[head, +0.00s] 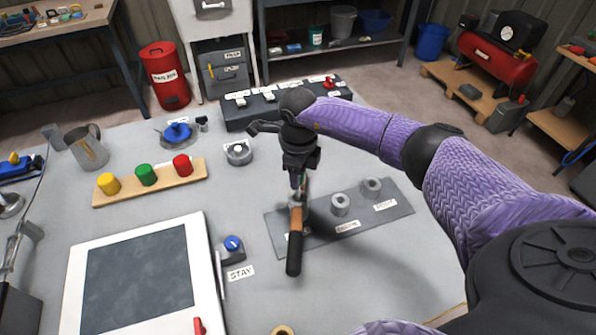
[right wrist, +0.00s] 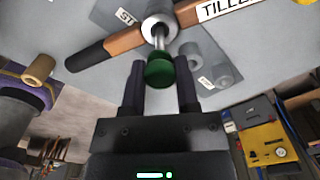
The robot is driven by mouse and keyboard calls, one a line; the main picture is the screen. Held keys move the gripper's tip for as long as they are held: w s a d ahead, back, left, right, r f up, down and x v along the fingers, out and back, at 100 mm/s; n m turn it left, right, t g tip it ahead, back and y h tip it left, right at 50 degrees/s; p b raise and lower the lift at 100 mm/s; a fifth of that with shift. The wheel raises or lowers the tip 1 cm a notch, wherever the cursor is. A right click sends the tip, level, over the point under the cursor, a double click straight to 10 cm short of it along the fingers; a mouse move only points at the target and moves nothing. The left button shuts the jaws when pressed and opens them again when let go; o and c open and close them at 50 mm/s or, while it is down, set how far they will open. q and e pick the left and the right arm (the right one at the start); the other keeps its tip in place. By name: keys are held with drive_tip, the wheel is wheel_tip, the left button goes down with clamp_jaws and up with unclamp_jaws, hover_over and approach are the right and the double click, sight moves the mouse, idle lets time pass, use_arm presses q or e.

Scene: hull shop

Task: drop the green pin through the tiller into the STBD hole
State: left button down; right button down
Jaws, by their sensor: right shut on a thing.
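My right gripper (head: 298,178) points down over the tiller (head: 295,238), a wooden bar with a black grip. In the right wrist view, the gripper (right wrist: 160,84) is shut on the green pin (right wrist: 160,72) by its head. The ring lies over the left end of a grey plate (head: 405,190). A label starting "ST" shows partly beside the ring. The hole under it is hidden. My left gripper is not in view.
Two grey bosses (head: 340,204) (head: 373,187) stand on the plate right of the tiller. A wooden rack (head: 150,188) holds yellow, green and red cylinders. A white-framed board (head: 140,226) and a blue knob (head: 233,243) with a "STAY" label lie left of the grip.

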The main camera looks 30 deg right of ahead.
sight(298, 197)
drive_tip(key=shift+f, duration=0.1)
idle(0.3)
drive_tip(key=shift+f+b, duration=0.35)
drive_tip(key=shift+f+b, duration=1.7)
drive_tip(key=shift+f, duration=0.45)
idle(0.5)
unclamp_jaws()
idle(0.6)
idle(0.3)
